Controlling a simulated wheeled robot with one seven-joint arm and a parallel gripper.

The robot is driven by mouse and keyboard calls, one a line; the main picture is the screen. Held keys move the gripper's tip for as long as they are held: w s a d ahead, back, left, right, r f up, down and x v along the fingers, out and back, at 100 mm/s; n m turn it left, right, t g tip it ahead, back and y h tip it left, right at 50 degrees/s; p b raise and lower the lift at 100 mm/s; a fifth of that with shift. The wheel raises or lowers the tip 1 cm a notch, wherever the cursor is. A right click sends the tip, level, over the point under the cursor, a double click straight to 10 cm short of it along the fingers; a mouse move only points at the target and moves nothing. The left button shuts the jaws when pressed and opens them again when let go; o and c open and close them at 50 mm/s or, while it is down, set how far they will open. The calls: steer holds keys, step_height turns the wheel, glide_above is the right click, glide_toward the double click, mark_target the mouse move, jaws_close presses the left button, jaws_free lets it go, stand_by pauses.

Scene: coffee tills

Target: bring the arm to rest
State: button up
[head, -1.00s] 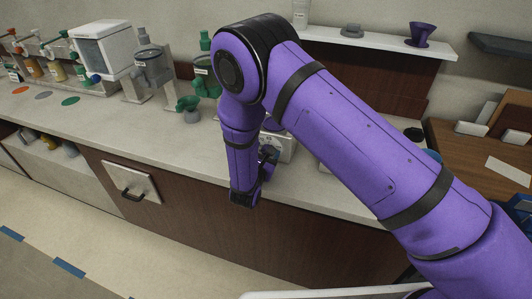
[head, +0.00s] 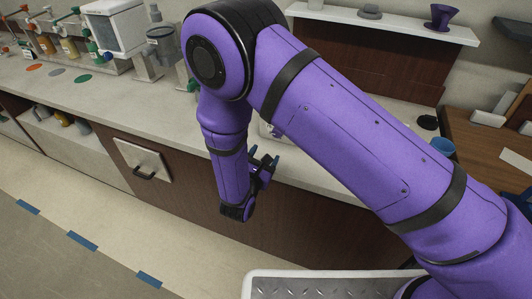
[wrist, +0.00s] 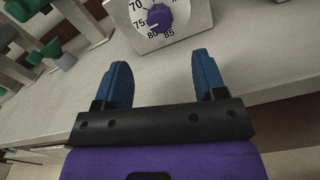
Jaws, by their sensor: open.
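My purple arm spans the head view, bent at a black-capped elbow. My gripper (head: 264,160) hangs in front of the counter's front edge, partly hidden by my own forearm. In the wrist view my gripper (wrist: 163,82) shows two blue ribbed fingers, spread apart with nothing between them. Beyond the fingers stands a white box with a purple dial (wrist: 160,17) and numbers around it, on the counter (wrist: 265,65). The fingers are apart from the box.
The long counter (head: 100,98) holds dispensers and a white machine (head: 113,27) at the left. A white panel with a dark handle (head: 143,160) is on the cabinet front. A shelf with a purple dripper (head: 441,17) is at the back. A blue cup (head: 443,146) stands at right. Floor at left is clear.

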stand_by(0.4)
steer(key=s+d+r+m+g+h, duration=0.2)
steer(key=d+r+m+g+h, duration=0.3)
steer(key=d+r+m+g, duration=1.45)
steer(key=s+d+r+m+t+y, duration=0.4)
steer(key=s+d+r+y, duration=0.1)
steer(key=s+r, duration=0.5)
steer(key=s+d+r+m+t+y, duration=0.4)
steer(key=s+d+r, duration=0.4)
steer(key=s+r, duration=0.2)
steer(key=s+m+y, duration=0.1)
steer(key=s+y, duration=0.1)
steer(key=shift+s+d, duration=0.2)
steer(key=shift+s, duration=0.1)
